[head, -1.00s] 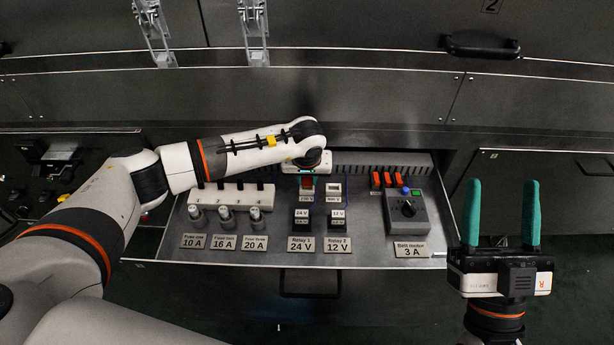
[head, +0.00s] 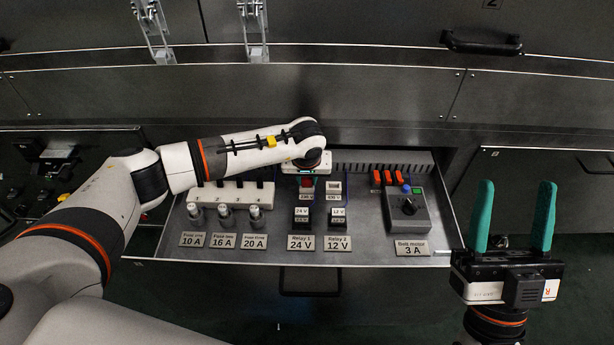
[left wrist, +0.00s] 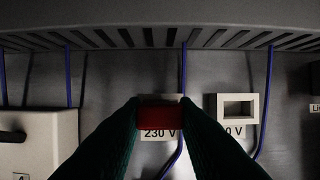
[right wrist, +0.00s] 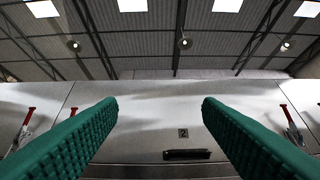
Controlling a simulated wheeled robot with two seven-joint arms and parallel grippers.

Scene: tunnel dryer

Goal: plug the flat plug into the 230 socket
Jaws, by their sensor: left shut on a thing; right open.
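My left gripper (left wrist: 160,112) is shut on the red flat plug (left wrist: 160,116), which sits between its fingertips in the left wrist view. The plug is directly above the 230 V label (left wrist: 160,134) and hides the socket place there. I cannot tell whether it is seated or in front. In the head view the red plug (head: 307,181) shows just below the wrist, over the 230 label (head: 306,197). A white neighbouring socket (left wrist: 238,108) with an empty slot stands to the right. My right gripper (head: 514,220) is open and empty, right of the drawer.
Blue wires (left wrist: 183,75) run down beside the plug. A slotted duct (left wrist: 100,38) lies behind. The drawer's front floor is partly clear.

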